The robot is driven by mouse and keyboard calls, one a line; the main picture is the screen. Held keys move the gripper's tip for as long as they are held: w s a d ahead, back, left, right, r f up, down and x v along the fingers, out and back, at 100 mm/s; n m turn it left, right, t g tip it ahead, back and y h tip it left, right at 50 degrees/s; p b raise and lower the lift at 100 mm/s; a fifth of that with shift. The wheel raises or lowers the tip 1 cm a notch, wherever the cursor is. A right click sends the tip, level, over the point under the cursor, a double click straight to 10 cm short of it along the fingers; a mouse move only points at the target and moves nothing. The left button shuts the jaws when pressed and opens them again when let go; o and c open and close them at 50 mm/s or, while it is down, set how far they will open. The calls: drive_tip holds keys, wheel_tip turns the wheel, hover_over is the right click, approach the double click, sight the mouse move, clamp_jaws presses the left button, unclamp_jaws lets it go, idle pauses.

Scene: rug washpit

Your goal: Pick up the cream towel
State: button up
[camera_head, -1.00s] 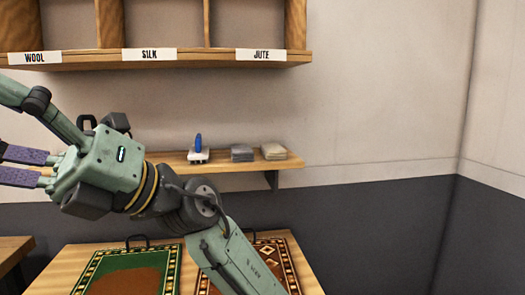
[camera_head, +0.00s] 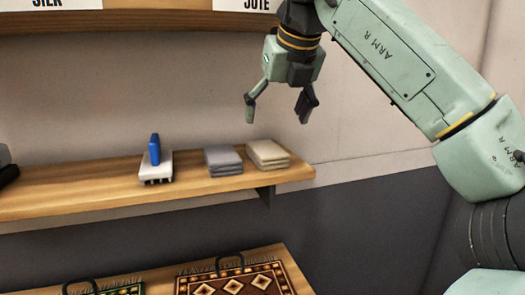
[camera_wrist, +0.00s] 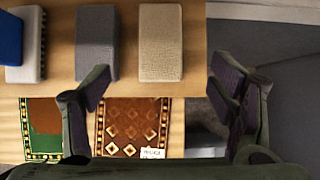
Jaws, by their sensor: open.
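The cream towel (camera_head: 268,154) lies folded at the right end of the wooden wall shelf. It also shows in the wrist view (camera_wrist: 160,42), at the top and a little right of the middle. My gripper (camera_head: 279,110) is open and empty, pointing down above the shelf, over and slightly right of the cream towel. In the wrist view its two fingers (camera_wrist: 163,88) are spread wide, with the towel ahead of the gap between them. No contact with the towel shows.
A grey folded towel (camera_head: 222,160) lies close to the left of the cream one. Left of it is a white brush with a blue handle (camera_head: 155,160). The shelf (camera_head: 95,185) ends just right of the cream towel. Patterned rugs (camera_head: 240,280) lie on a surface below.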

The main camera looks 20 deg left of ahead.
sight(267, 148)
drive_tip(key=x, duration=0.5)
drive_tip(key=p+x, duration=0.2)
drive_tip(key=x, duration=0.3)
drive_tip(key=shift+w, duration=0.1)
drive_tip(key=c, duration=1.3)
drive_tip(key=shift+r, duration=0.1)
drive_tip(key=shift+r+b, duration=0.15)
drive_tip(key=shift+b, duration=0.3)
drive_tip(key=s+d+b, duration=0.1)
drive_tip(key=s+d, duration=0.2)
drive_tip(key=s, duration=0.2)
drive_tip(key=s+d+b, duration=0.2)
drive_tip(key=s+d, duration=0.1)
drive_tip(key=s, duration=0.2)
drive_tip(key=s+d+b, duration=0.2)
drive_tip(key=s+d, duration=0.2)
drive_tip(key=s, duration=0.1)
